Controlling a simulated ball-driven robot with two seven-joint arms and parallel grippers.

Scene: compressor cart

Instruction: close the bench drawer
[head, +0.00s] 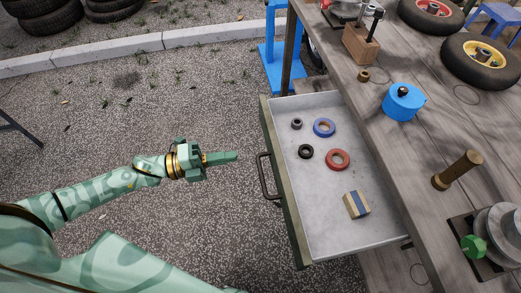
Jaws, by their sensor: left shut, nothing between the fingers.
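The bench drawer (287,196) is pulled well out from under the wooden bench (400,150). It has an olive-grey front with a dark bar handle (264,176) facing left. Its pale grey inside holds several rings and a small block. My left gripper (236,156) is shut and empty. It points right, toward the drawer front, a short way left of the handle's upper end in the picture, and appears apart from it. My right gripper is not in view.
In the drawer lie a blue ring (324,128), a red ring (337,160) and a tan block with a blue band (356,205). A blue stand (284,65) is behind the drawer.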

